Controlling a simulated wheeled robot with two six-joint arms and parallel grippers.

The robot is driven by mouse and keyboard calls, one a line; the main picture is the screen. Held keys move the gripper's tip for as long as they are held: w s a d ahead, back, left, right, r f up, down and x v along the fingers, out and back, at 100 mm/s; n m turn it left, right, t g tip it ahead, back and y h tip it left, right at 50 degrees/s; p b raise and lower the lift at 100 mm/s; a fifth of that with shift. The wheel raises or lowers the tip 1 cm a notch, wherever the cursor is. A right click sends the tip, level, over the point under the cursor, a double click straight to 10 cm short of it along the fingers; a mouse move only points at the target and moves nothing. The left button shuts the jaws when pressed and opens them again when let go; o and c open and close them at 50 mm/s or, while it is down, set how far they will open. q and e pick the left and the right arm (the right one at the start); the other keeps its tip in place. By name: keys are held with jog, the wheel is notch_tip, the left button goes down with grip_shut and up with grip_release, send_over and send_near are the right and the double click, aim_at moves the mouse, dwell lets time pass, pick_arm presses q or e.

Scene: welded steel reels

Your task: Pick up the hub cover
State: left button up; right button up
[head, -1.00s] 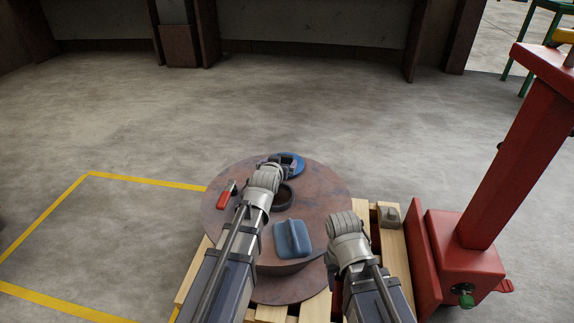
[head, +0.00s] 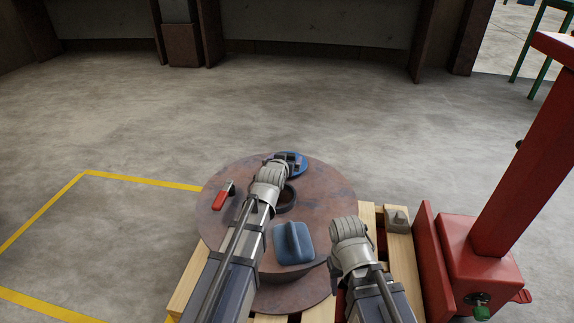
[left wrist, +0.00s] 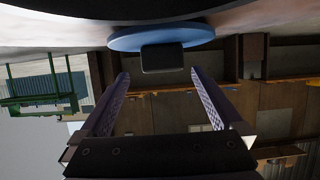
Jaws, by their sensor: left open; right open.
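The hub cover appears to be the round blue disc with a dark block-like grip on it. It lies at the far edge of the rusty reel (head: 325,205), and its blue rim (head: 303,167) shows past my left gripper (head: 283,160). In the left wrist view, the blue disc (left wrist: 200,33) and its dark grip (left wrist: 162,57) sit just beyond the fingertips of my left gripper (left wrist: 160,75). The fingers are open, with the grip lined up between them, apart from it. My right gripper (head: 350,228) hangs empty right of the reel; its fingers are hardly visible.
A blue squarish block with a ridge (head: 292,245) and a red-handled tool (head: 222,196) lie on the reel. The reel's dark central hub ring (head: 288,196) is partly behind my left arm. A wooden pallet (head: 403,250) is underneath. A red post (head: 520,150) stands at right.

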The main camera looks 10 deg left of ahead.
pick_arm(q)
jog(key=b+x, duration=0.2)
jog(key=x, duration=0.3)
jog(key=shift+w+a, duration=0.1)
jog(key=shift+a, duration=0.1)
jog(key=c, duration=1.4)
jog(key=shift+r, duration=0.1)
notch_tip(320, 180, up, 10)
jog(key=p, duration=1)
